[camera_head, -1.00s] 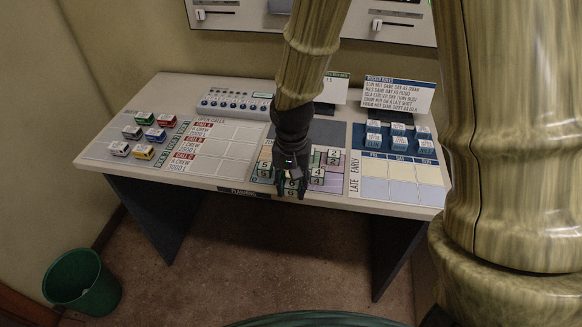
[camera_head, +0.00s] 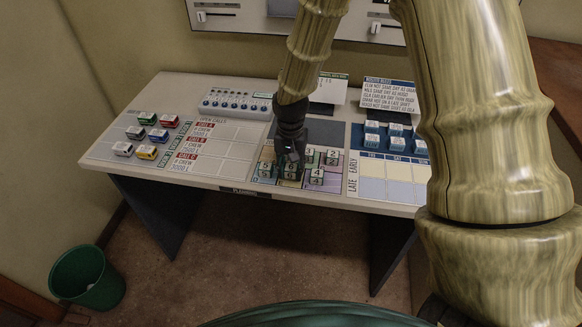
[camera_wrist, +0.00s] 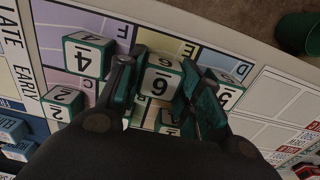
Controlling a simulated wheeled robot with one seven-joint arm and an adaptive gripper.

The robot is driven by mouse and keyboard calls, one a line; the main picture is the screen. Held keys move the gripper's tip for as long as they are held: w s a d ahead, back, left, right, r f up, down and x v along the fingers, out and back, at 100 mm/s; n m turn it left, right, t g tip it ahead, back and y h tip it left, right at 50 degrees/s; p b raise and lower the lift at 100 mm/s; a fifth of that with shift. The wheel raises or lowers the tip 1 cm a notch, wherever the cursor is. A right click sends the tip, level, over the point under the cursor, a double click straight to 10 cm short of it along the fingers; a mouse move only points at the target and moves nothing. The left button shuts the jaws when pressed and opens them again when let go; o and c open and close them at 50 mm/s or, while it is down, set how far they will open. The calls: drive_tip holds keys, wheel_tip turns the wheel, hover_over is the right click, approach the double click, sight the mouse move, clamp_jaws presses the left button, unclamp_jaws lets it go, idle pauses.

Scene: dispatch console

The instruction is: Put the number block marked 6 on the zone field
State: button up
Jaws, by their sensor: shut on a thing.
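The number block marked 6 (camera_wrist: 160,84) is white with green edges and sits between the two fingers of my gripper (camera_wrist: 158,88) in the wrist view. My gripper is shut on it. In the head view my gripper (camera_head: 290,172) is over the front left part of the zone field (camera_head: 336,177), a coloured panel with lettered cells. The yellow E cell lies just beyond the block in the wrist view. I cannot tell whether the block touches the field.
Other number blocks stand close by: a 4 (camera_wrist: 88,55), a 2 (camera_wrist: 62,101) and one partly hidden by the right finger (camera_wrist: 229,90). Another block (camera_wrist: 167,121) is behind the 6. Toy vehicles (camera_head: 146,136) and blue blocks (camera_head: 396,143) stand farther off.

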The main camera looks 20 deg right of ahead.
sight(291, 167)
drive_tip(key=shift+f, duration=0.3)
drive_tip(key=shift+f, duration=0.1)
drive_tip(key=o, duration=0.9)
wheel_tip(291, 167, up, 12)
drive_tip(key=b, duration=0.2)
drive_tip(key=shift+b, duration=0.3)
idle(0.4)
